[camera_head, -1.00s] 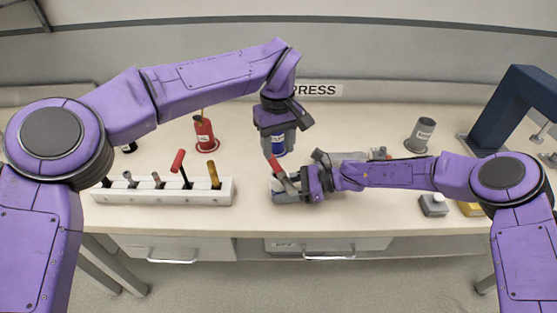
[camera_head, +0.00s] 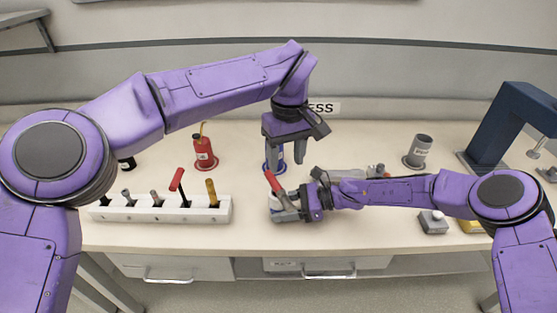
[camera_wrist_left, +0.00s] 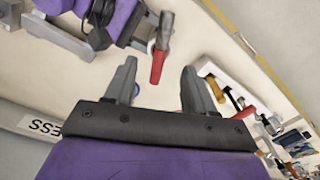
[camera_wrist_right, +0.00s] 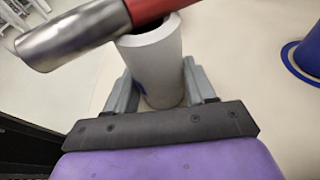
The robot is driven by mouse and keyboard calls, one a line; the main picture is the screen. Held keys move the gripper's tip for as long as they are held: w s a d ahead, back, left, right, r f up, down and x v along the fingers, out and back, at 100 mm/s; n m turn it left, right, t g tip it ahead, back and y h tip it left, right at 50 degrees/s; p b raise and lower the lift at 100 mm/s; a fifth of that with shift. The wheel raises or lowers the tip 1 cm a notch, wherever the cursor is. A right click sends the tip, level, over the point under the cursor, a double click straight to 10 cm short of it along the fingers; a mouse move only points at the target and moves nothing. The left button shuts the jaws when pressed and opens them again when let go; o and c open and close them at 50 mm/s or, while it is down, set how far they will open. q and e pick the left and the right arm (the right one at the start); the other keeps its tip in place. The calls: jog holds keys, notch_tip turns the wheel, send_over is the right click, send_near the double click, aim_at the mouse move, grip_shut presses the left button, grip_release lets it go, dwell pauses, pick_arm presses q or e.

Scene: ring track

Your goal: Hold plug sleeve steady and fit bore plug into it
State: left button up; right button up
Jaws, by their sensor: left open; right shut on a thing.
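The light grey plug sleeve (camera_wrist_right: 160,62) is held upright between the fingers of my right gripper (camera_wrist_right: 158,84). The bore plug, with a red handle (camera_head: 272,181) and a metal end, lies slanted across the sleeve's mouth in the right wrist view (camera_wrist_right: 75,38). It hides part of the opening, and I cannot tell whether it touches the rim. My left gripper (camera_head: 286,158) is open and empty, above and behind the plug. In the left wrist view the red handle (camera_wrist_left: 158,68) points between its open fingers, with the metal end farther away.
A white rack (camera_head: 160,214) with several tools stands at left, with a red bottle (camera_head: 204,155) behind it. A blue container (camera_head: 274,155) is partly hidden behind my left gripper. A grey cup (camera_head: 418,150) and dark blue press (camera_head: 520,120) stand at right. The front middle bench is clear.

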aim_at(282, 192)
pick_arm(q)
jog(key=f, duration=0.7)
jog(key=a+f, duration=0.1)
jog(key=f, duration=0.2)
jog(key=shift+f, duration=0.3)
grip_shut()
